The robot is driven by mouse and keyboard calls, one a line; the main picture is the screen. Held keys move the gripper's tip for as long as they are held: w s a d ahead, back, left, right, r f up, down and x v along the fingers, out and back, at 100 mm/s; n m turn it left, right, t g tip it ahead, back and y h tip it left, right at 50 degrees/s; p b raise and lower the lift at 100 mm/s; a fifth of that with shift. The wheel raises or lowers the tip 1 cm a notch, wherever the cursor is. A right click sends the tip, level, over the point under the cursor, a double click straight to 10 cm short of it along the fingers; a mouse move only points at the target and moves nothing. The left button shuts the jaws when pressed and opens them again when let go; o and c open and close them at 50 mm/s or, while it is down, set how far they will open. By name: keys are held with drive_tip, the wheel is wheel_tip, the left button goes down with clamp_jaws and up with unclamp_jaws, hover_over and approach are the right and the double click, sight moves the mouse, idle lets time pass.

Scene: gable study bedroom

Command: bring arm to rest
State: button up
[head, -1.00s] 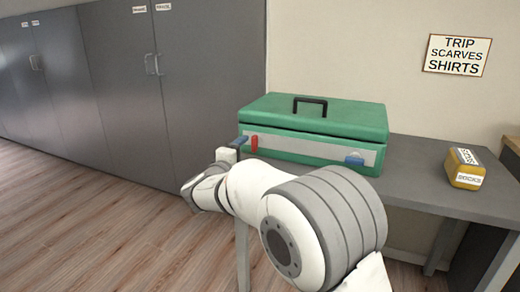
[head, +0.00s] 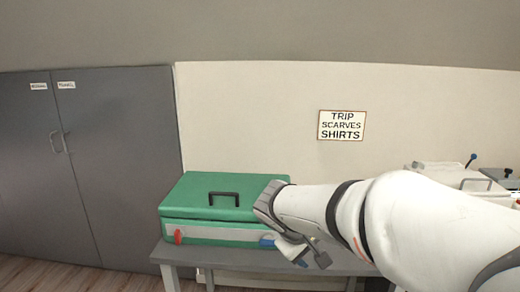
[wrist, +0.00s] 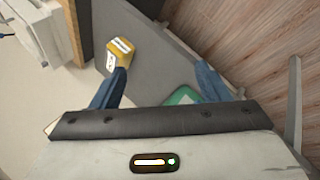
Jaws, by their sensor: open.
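My arm reaches in from the right in the head view, and my gripper (head: 308,258) points down in front of the right end of the green case (head: 205,208). In the wrist view my gripper (wrist: 160,86) has its two blue fingers wide apart with nothing held between them. The green case lies on the grey table (head: 235,260) with its lid down, a dark handle on top and a red catch at its front left. A blue catch shows at its front right, close to my gripper. A green corner (wrist: 182,96) also shows in the wrist view.
A yellow box (wrist: 122,50) with a white label lies on the table in the wrist view. Grey cabinets (head: 90,160) stand at left. A sign (head: 341,125) hangs on the wall. Pale cases (head: 445,176) stand at far right behind my arm.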

drive_tip(key=s+d+r+m+g+y+p, duration=0.1)
drive_tip(key=s+r+m+y+p, duration=0.1)
drive_tip(key=s+r+p, duration=0.3)
drive_tip(key=s+d+r+m+g+y+p, duration=0.1)
drive_tip(key=s+r+m+y+p, duration=0.2)
drive_tip(key=s+p, duration=0.4)
drive_tip(key=s+r, duration=0.1)
drive_tip(key=s, duration=0.3)
drive_tip(key=shift+d+r+m+y, duration=0.3)
drive_tip(key=shift+d+r+m, duration=0.05)
drive_tip(key=shift+m, duration=0.05)
drive_tip(key=shift+s, duration=0.1)
drive_tip(key=shift+c, duration=0.6)
